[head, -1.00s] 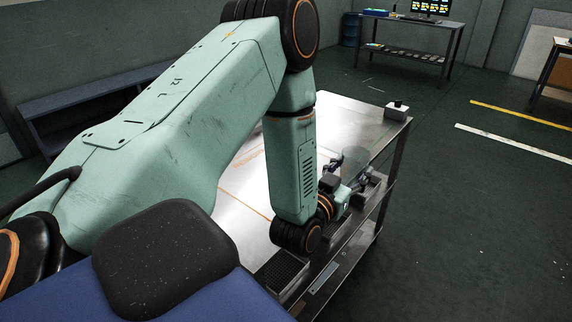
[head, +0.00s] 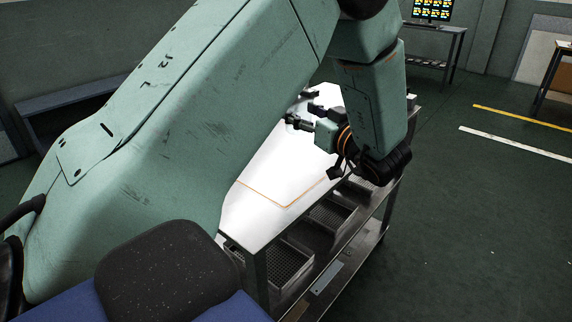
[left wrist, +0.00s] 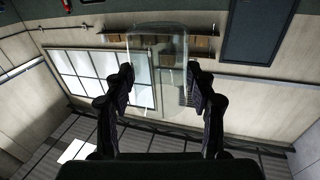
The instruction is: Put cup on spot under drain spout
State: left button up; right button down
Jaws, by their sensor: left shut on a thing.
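My left gripper (head: 300,107) is over the far part of the bright table top in the head view, its fingers pointing left. In the left wrist view, its two dark fingers (left wrist: 160,92) are closed on the sides of a clear see-through cup (left wrist: 158,48). The cup is hard to make out against the white surface in the head view. I cannot make out the drain spout or the spot under it; my arm hides much of the table. My right gripper is not in view.
The metal table (head: 262,190) has an orange line on its top. Dark mesh trays (head: 290,262) sit along its right side, above a lower shelf (head: 345,265). Open floor (head: 480,230) lies to the right. A desk with a monitor (head: 432,10) stands at the back.

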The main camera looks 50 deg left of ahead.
pick_arm(q)
jog(key=shift+s+a+f+g, duration=0.1)
jog(key=shift+s+f+g, duration=0.2)
jog(key=shift+f, duration=0.15)
notch_tip(320, 180, down, 6)
jog(key=b, duration=0.3)
jog(key=shift+w, duration=0.1)
notch_tip(320, 180, down, 3)
jog(key=shift+b, duration=0.75)
jog(key=shift+f, duration=0.2)
jog(key=o, duration=1)
jog(key=shift+f, duration=0.15)
jog(key=shift+o, duration=0.8)
